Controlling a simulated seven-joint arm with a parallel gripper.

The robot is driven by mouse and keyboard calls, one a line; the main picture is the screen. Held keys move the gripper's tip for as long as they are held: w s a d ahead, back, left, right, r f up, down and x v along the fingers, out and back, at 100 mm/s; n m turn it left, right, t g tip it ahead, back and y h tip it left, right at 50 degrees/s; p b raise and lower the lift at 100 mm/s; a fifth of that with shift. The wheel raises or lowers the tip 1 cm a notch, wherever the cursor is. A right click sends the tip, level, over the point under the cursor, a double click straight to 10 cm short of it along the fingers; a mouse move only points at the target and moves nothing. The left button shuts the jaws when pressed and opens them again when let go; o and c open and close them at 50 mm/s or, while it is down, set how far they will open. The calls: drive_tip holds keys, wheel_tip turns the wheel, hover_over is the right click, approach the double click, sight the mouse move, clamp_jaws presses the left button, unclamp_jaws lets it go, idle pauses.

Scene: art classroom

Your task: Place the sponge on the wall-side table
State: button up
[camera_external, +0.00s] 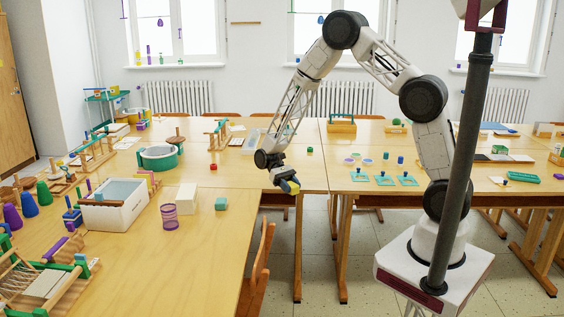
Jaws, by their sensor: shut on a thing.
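My gripper (287,180) hangs over the front edge of the tables near the middle of the view. It is shut on a small yellow and blue thing (291,187), which looks like the sponge. The fingers and arm hide part of it, and it is too small to make out fully. The gripper is near the right edge of the long wooden table (205,262) on the left, with the thing held above floor or table edge level. Which table counts as the wall-side one is not clear from this view.
On the left table are a white bin (115,212), a purple mesh cup (169,216), a white block (187,198), a teal block (221,203) and a green-rimmed basin (160,157). Bare wood shows at its front right. A chair (262,262) stands against its right edge.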

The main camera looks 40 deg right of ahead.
drive_tip(key=w+d+n+h, duration=0.2)
drive_tip(key=w+d, duration=0.1)
drive_tip(key=d, duration=0.7)
drive_tip(key=w+d+n+h, duration=0.2)
drive_tip(key=w+d, duration=0.1)
drive_tip(key=d, duration=0.8)
drive_tip(key=w+d+n+t+h, duration=0.1)
drive_tip(key=w+d+n+h, duration=0.1)
drive_tip(key=d, duration=0.8)
drive_tip(key=shift+w+d+h, duration=0.15)
drive_tip(key=shift+w+h, duration=0.35)
drive_tip(key=shift+w, duration=0.55)
drive_tip(key=w+d+r+n+t+h, duration=0.1)
drive_tip(key=d+r+n+t+h, duration=0.1)
drive_tip(key=d, duration=1.3)
drive_tip(key=w+d+r+n+t+h, duration=0.1)
drive_tip(key=w+d+r+n+h, duration=0.1)
drive_tip(key=d, duration=1.3)
drive_tip(key=f, duration=0.4)
drive_tip(key=shift+s, duration=0.25)
drive_tip(key=shift+f, duration=0.45)
drive_tip(key=shift+a, duration=0.1)
